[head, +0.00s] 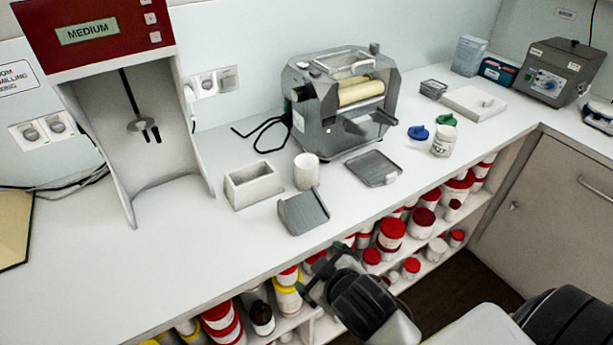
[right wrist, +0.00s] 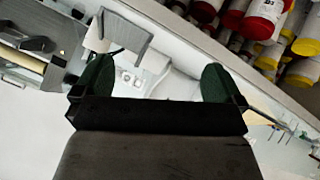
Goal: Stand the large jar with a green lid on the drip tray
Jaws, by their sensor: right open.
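A flat grey tray (head: 375,168), perhaps the drip tray, lies in front of the roller mill. A grey sloped piece (head: 303,212) lies further left. My right gripper (head: 322,268) is open and empty near the counter's front edge; its green-padded fingers stand wide apart in the right wrist view (right wrist: 156,80). My left gripper is out of view.
A white open box (head: 253,185) and a plain white cylinder (head: 306,172) stand left of the tray. The roller mill (head: 345,100) stands behind. Shelves below the counter hold several red-lidded jars (head: 392,234). The counter's left front is clear.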

